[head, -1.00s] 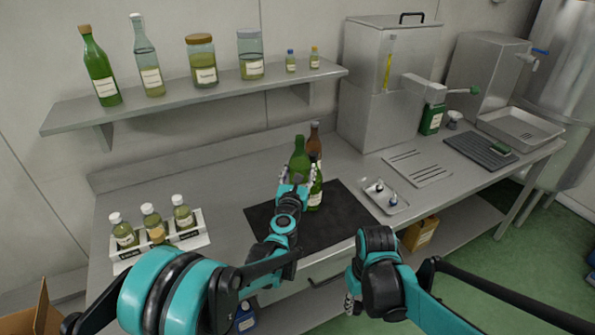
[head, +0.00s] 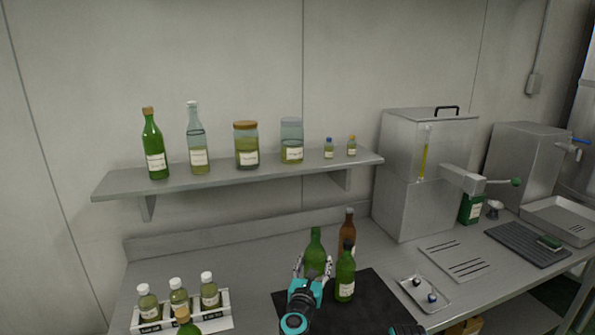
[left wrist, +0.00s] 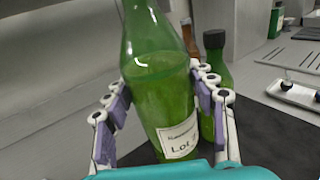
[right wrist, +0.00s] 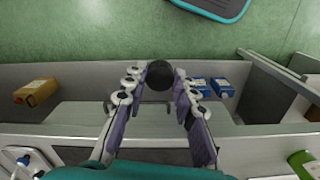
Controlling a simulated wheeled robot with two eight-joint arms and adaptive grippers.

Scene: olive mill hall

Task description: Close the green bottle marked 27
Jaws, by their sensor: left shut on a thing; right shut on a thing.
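A green bottle (head: 315,249) stands at the back of the black mat (head: 375,310), with no cap seen on its neck. My left gripper (head: 312,272) is shut around its body. In the left wrist view the bottle (left wrist: 160,85) fills the space between the fingers; its label starts with "Lot", but the number is hidden. My right gripper (right wrist: 160,88) is shut on a black round cap (right wrist: 160,74), in front of the bench. A second green bottle (head: 345,275) with a black cap stands just right of the held one. A brown bottle (head: 348,230) stands behind.
A white rack (head: 215,322) of small bottles is at left, with another green bottle (head: 186,326) before it. A tray (head: 425,295) with small round items lies right of the mat. The shelf (head: 240,178) holds bottles and jars. A steel machine (head: 415,175) stands at back right.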

